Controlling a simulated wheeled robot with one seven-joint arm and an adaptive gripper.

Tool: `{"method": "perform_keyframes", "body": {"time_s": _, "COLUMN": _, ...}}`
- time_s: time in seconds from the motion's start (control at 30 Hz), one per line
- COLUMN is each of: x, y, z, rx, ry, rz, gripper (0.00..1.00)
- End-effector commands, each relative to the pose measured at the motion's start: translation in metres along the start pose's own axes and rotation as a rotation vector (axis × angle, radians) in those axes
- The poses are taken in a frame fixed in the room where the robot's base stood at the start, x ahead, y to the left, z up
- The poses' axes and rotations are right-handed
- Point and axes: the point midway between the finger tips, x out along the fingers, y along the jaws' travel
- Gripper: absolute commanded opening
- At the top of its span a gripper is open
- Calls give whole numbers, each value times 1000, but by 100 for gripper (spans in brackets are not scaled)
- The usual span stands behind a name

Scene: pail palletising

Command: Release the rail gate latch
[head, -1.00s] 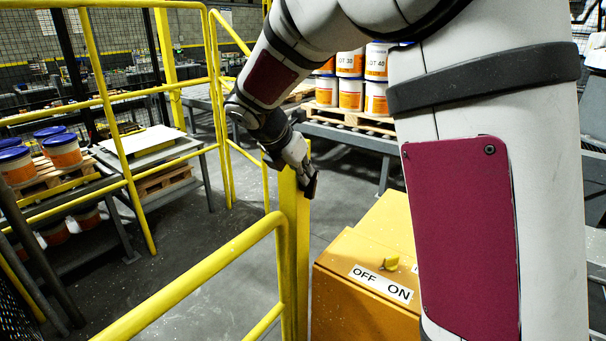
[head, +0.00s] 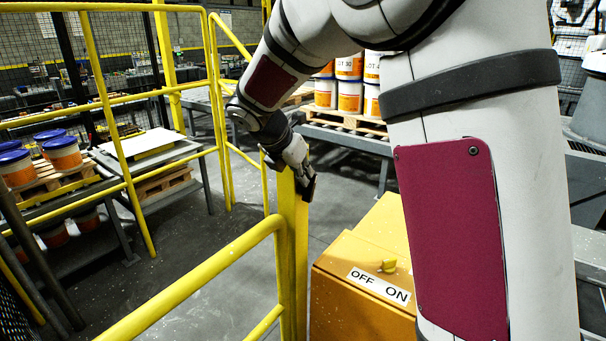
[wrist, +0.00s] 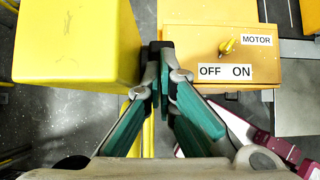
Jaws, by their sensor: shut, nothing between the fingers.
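The yellow rail gate (head: 190,285) ends at a thick yellow post (head: 293,255) in the middle of the head view. My gripper (head: 308,188) is at the top of this post, on its right side. In the wrist view a large yellow block (wrist: 75,45), apparently the post top, fills the upper left. My gripper's fingers (wrist: 161,50) are shut and empty, close along the block's right side. I cannot tell whether they touch it. I cannot make out a separate latch; it may be hidden by my gripper or the post.
A yellow-orange switch box (head: 355,262) with a yellow knob (wrist: 228,46) and OFF, ON and MOTOR labels stands just right of the post. Pallets of white-and-orange pails (head: 350,95) stand behind. Blue-lidded pails (head: 63,153) are at the left, beyond yellow railings.

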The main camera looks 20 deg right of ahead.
Motion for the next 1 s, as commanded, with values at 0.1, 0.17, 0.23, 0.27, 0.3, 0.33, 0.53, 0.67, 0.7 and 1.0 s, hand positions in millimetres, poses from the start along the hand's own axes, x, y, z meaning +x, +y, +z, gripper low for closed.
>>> {"method": "perform_keyframes", "body": {"time_s": 0.1, "x": 0, "y": 0, "z": 0, "rx": 0, "ry": 0, "rz": 0, "gripper": 0}}
{"method": "perform_keyframes", "body": {"time_s": 0.17, "x": 0, "y": 0, "z": 0, "rx": 0, "ry": 0, "rz": 0, "gripper": 0}}
{"method": "perform_keyframes", "body": {"time_s": 0.23, "x": 0, "y": 0, "z": 0, "rx": 0, "ry": 0, "rz": 0, "gripper": 0}}
{"method": "perform_keyframes", "body": {"time_s": 0.27, "x": 0, "y": 0, "z": 0, "rx": 0, "ry": 0, "rz": 0, "gripper": 0}}
{"method": "perform_keyframes", "body": {"time_s": 0.3, "x": 0, "y": 0, "z": 0, "rx": 0, "ry": 0, "rz": 0, "gripper": 0}}
{"method": "perform_keyframes", "body": {"time_s": 0.33, "x": 0, "y": 0, "z": 0, "rx": 0, "ry": 0, "rz": 0, "gripper": 0}}
{"method": "perform_keyframes", "body": {"time_s": 0.53, "x": 0, "y": 0, "z": 0, "rx": 0, "ry": 1, "rz": 0, "gripper": 0}}
{"method": "perform_keyframes", "body": {"time_s": 0.67, "x": -6, "y": -2, "z": -3, "rx": -1, "ry": 1, "rz": 0, "gripper": 0}}
{"method": "perform_keyframes", "body": {"time_s": 0.7, "x": -9, "y": -2, "z": -4, "rx": -1, "ry": 1, "rz": -1, "gripper": 0}}
{"method": "perform_keyframes", "body": {"time_s": 1.0, "x": -57, "y": -3, "z": -8, "rx": 8, "ry": -2, "rz": 3, "gripper": 0}}
